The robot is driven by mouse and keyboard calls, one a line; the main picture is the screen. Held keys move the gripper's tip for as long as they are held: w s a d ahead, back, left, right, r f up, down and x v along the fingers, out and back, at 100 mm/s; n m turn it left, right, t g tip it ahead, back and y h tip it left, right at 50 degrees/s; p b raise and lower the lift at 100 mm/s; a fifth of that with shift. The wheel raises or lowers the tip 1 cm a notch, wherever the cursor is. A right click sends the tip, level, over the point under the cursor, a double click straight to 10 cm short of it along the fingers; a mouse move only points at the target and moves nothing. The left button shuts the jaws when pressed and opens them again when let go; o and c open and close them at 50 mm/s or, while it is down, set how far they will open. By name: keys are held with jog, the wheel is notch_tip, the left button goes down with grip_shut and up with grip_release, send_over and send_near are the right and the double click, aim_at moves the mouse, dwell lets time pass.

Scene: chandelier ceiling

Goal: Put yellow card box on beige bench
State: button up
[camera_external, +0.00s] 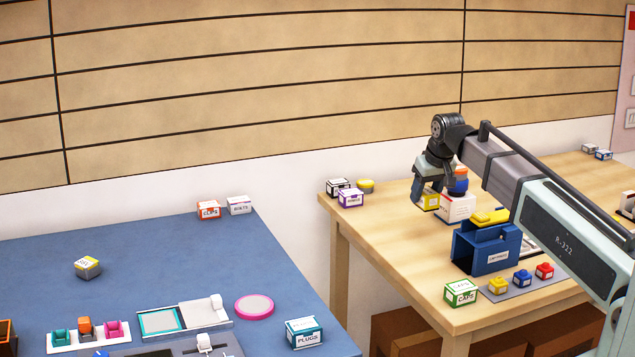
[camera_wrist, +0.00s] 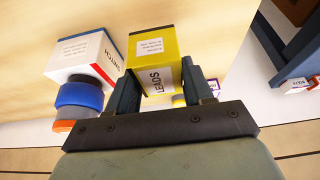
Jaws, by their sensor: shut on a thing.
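The yellow card box, labelled LEADS (camera_wrist: 152,48), is between the two fingers of my gripper (camera_wrist: 163,88) in the wrist view. In the external view the yellow box (camera_external: 431,201) shows below my gripper (camera_external: 424,192), at the beige bench (camera_external: 398,240). My gripper is shut on it. The box appears upright; I cannot tell whether its base touches the bench or hangs just above it. My fingers hide part of its sides.
A white and red box (camera_external: 457,208) stands close beside the held box, with a blue and orange round item (camera_wrist: 80,100) near it. A blue holder (camera_external: 486,248) stands nearer the front. Small boxes (camera_external: 350,198) sit at the bench's left end. A blue table (camera_external: 130,265) is at left.

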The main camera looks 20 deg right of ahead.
aim_at(433, 194)
jog(key=shift+f, duration=3.45)
jog(key=shift+f, duration=0.15)
jog(key=o, duration=1)
jog(key=shift+o, duration=0.2)
jog(key=v, duration=1.2)
jog(key=shift+d, duration=0.1)
